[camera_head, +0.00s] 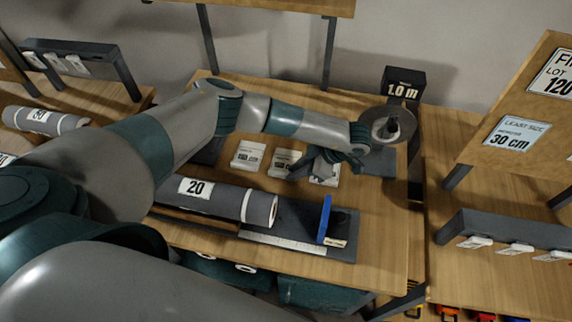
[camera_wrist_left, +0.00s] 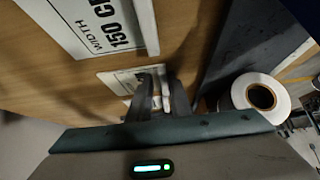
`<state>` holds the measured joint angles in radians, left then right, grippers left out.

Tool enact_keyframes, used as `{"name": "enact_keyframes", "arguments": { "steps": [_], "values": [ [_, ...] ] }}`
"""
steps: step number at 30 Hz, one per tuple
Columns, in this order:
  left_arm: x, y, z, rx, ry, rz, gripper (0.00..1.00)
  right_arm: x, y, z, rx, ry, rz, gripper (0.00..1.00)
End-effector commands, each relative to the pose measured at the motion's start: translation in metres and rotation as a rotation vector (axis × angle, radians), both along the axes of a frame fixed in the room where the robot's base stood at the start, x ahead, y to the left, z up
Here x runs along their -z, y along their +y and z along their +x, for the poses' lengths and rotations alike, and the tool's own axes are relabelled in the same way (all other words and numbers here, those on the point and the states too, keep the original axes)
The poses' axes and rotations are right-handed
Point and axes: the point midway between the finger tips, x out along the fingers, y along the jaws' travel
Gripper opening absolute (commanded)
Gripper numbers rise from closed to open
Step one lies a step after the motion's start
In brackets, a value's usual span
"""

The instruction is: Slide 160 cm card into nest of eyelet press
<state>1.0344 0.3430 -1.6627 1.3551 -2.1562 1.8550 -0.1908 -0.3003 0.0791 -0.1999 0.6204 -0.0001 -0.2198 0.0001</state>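Three white cards lie in a row on the wooden table: a left card (camera_head: 248,155), a middle card (camera_head: 282,163) and a right card (camera_head: 324,177). My left gripper (camera_head: 316,168) points down at the right card and partly covers it. In the left wrist view, two dark fingers (camera_wrist_left: 161,80) are close together over a small card (camera_wrist_left: 117,80), with a narrow gap between them; whether they grip it is unclear. A card there (camera_wrist_left: 95,25) reads "150 CM WIDTH". No card reading 160 is legible. I cannot make out the eyelet press clearly; a dark plate (camera_head: 378,163) shows beyond my wrist. My right gripper is out of view.
A grey roll (camera_head: 225,201) marked 20 lies in front of the cards, beside a dark mat (camera_head: 290,216) with a ruler and a blue upright plate (camera_head: 325,219). A black "1.0 m" block (camera_head: 403,83) stands behind. A rack (camera_head: 505,229) holds tags at right.

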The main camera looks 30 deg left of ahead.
Motion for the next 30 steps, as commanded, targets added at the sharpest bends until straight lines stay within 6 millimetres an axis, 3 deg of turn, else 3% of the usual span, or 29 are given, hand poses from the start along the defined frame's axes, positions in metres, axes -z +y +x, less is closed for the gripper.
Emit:
{"name": "enact_keyframes", "arguments": {
  "steps": [30],
  "values": [
    [-0.0016, -0.0002, -0.0013, 0.001, 0.002, -0.001, 0.0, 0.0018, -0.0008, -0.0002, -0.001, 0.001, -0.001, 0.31]
  ]
}}
